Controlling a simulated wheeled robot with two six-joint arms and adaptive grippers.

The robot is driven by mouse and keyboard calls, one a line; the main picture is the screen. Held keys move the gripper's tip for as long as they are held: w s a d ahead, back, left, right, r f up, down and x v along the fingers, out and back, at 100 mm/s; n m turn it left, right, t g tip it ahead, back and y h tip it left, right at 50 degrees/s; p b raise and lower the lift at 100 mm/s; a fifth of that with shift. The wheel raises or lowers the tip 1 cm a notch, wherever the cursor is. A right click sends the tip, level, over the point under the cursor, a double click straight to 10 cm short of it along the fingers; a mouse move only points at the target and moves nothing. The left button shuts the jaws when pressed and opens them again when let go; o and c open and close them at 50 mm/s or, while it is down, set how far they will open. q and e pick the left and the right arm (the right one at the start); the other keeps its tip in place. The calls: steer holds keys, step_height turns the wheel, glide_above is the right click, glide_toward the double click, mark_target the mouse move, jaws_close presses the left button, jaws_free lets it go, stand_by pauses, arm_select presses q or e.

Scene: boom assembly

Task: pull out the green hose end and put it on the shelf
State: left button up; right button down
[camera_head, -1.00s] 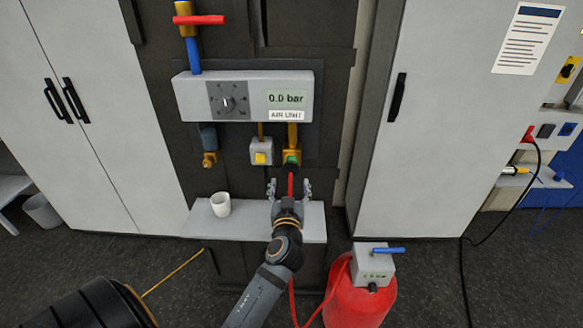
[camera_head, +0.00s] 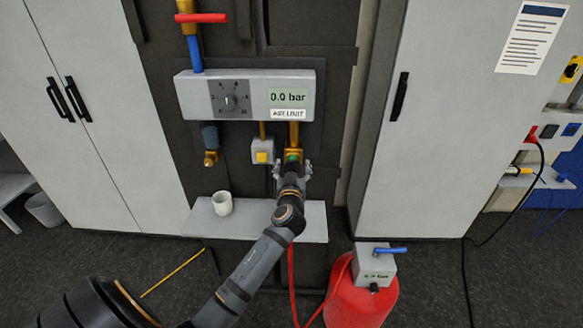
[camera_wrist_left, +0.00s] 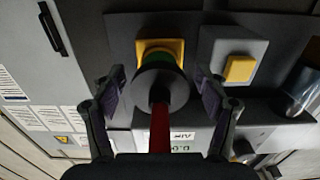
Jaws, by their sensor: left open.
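The green hose end (camera_head: 292,158) sits in the brass outlet below the right part of the air unit (camera_head: 245,94). In the left wrist view the hose end (camera_wrist_left: 161,88) is a dark round fitting with a green band behind it, and the red hose (camera_wrist_left: 159,130) runs from it towards the camera. My left gripper (camera_head: 292,170) is open at the hose end. In the left wrist view its fingers (camera_wrist_left: 160,86) stand on either side of the fitting, with gaps visible. The grey shelf (camera_head: 312,228) is below the outlet, partly hidden by my left arm. My right gripper is not in view.
A white cup (camera_head: 222,203) stands on the shelf's left part. A grey box with a yellow button (camera_head: 262,157) is just left of the outlet. A red tank (camera_head: 362,300) stands on the floor at right. The shelf's right end is clear.

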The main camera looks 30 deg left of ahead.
arm_select(q)
steer(key=shift+b, duration=0.55)
stand_by(0.9)
jaws_close()
steer(key=shift+s+d+f, duration=0.1)
steer(key=shift+s+d, duration=0.05)
steer(key=shift+s, duration=0.05)
steer(key=shift+s+d, duration=0.35)
steer(key=shift+s, duration=0.2)
steer(key=shift+b+v, duration=0.45)
steer(key=shift+v, duration=1.7)
steer(key=shift+a, duration=0.1)
